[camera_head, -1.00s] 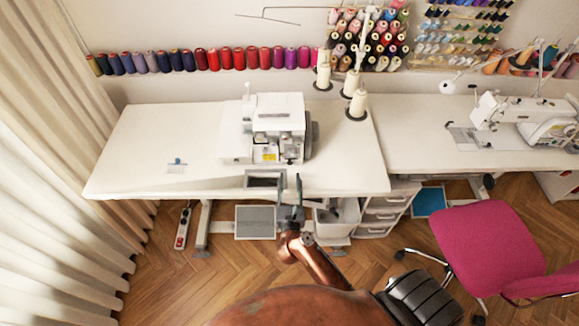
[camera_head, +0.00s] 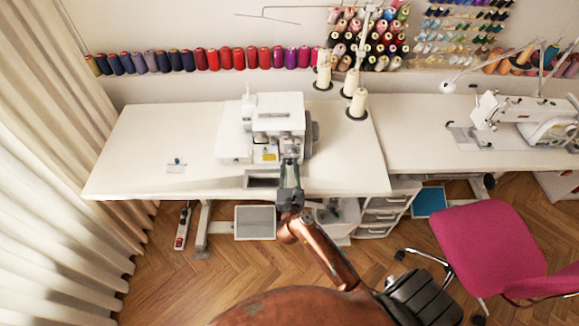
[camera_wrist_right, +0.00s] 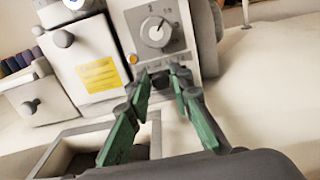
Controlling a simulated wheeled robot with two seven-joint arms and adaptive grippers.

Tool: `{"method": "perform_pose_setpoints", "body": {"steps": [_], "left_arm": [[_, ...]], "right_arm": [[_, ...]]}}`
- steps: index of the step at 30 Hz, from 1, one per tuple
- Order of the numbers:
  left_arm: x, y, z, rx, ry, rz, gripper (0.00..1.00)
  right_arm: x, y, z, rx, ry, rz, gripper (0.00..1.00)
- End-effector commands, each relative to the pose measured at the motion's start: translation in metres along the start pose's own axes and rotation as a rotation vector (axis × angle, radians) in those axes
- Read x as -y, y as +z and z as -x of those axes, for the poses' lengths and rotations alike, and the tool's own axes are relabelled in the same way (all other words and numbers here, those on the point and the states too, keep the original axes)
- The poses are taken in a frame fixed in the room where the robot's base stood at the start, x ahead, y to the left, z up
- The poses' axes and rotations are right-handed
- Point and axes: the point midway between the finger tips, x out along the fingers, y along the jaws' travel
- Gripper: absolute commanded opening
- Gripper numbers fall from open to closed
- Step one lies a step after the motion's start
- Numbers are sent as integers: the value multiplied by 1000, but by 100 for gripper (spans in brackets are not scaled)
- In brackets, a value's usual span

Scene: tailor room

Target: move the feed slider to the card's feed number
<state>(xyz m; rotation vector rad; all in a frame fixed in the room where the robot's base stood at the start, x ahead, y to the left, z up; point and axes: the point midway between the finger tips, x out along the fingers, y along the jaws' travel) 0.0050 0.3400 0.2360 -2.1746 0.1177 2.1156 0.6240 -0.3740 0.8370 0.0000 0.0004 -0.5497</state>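The white overlock machine (camera_head: 278,113) stands on the left table. In the right wrist view its grey front panel (camera_wrist_right: 183,45) carries a round dial (camera_wrist_right: 156,32). Below the dial is a dark part near my fingertips; I cannot tell clearly whether it is the feed slider. My right gripper (camera_head: 290,163) is in front of the panel. In the wrist view its green fingers (camera_wrist_right: 161,76) stay apart, with tips close to the panel's lower part; contact is unclear. A small pale card (camera_head: 176,169) with a blue piece lies on the table's left; its number is unreadable. My left gripper is not in view.
A rectangular tray or opening (camera_head: 262,181) is at the table's front edge, below the machine. Thread cones (camera_head: 357,103) stand to the right. A second sewing machine (camera_head: 522,118) and pink chair (camera_head: 488,248) are further right. The left table top is mostly clear.

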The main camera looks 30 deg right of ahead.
Motion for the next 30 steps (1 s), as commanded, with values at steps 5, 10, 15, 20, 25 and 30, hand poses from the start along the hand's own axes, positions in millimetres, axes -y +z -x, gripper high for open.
{"method": "perform_pose_setpoints", "body": {"steps": [5,10,15,20,25,30], "left_arm": [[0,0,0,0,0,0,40],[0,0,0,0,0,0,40],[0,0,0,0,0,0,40],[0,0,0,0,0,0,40],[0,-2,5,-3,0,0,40],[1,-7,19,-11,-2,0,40]], "right_arm": [[0,0,0,0,0,0,6],[0,0,0,0,0,0,0],[0,0,0,0,0,0,0],[0,0,0,0,1,0,0],[6,1,0,-1,-2,1,0],[27,3,0,-1,-3,2,0]]}}
